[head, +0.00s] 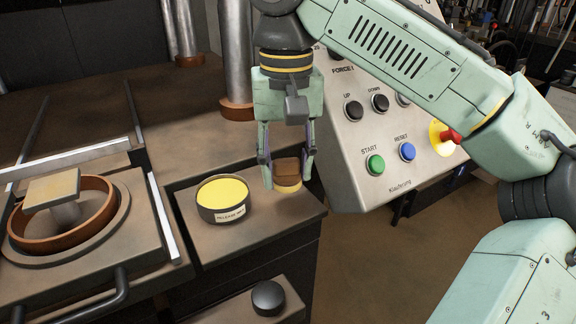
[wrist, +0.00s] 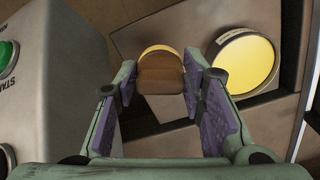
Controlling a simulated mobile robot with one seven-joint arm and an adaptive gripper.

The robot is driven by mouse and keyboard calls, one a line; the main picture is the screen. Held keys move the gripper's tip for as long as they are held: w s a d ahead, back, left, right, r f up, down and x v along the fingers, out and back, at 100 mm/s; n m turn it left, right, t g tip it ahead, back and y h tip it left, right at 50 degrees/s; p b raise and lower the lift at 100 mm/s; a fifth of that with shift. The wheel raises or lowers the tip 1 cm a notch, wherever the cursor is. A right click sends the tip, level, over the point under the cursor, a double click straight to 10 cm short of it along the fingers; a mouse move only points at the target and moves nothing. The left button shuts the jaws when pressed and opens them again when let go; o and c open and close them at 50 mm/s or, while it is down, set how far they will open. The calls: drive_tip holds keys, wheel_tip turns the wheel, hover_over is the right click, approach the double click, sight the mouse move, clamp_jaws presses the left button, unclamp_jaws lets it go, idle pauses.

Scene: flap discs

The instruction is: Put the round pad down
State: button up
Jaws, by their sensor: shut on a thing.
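The round pad (head: 288,186) has a brown block-like grip on top and a pale yellow underside. It sits between the fingers of my gripper (head: 287,172), which is shut on it. The pad is upright over the brown side shelf (head: 250,238), just right of the tin. I cannot tell whether its underside touches the shelf. In the wrist view the pad's brown top (wrist: 161,76) shows between the purple finger pads, with a yellow rim beyond it.
An open round tin of yellow paste (head: 222,197) with a label stands close left of the pad. The control panel (head: 385,130) rises at the right. A copper-coloured ring mould (head: 62,215) is at far left. A black knob (head: 267,297) is below. Bare shelf lies in front.

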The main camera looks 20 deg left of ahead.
sight(288, 177)
drive_tip(key=shift+w+a, duration=0.25)
drive_tip(key=shift+w, duration=0.55)
drive_tip(key=shift+f+p, duration=0.6)
drive_tip(key=shift+f, duration=1.25)
drive_tip(key=shift+f, duration=0.15)
drive_tip(key=o, duration=1)
